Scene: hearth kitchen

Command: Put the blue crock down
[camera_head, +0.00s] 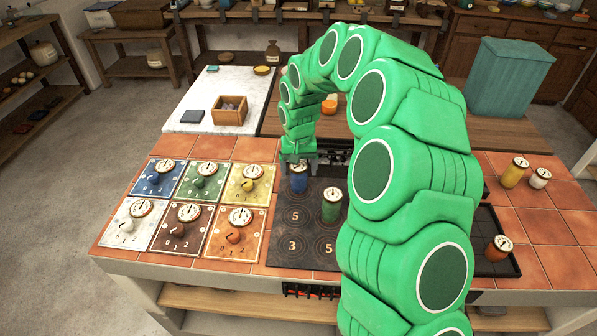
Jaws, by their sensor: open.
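The blue crock (299,182) stands upright near the back left of the dark numbered plate (284,246). It has a pale dial-like top. My gripper (297,160) is at the end of the green arm, directly above and close to the crock's top. Its jaws are open; whether they touch the crock is too small to tell. A green crock (331,207) stands on the same plate, to the right and nearer.
Several coloured dial panels (237,233) lie left of the plate. My arm hides much of the counter's middle. A wooden box (229,112) sits on the white slab.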

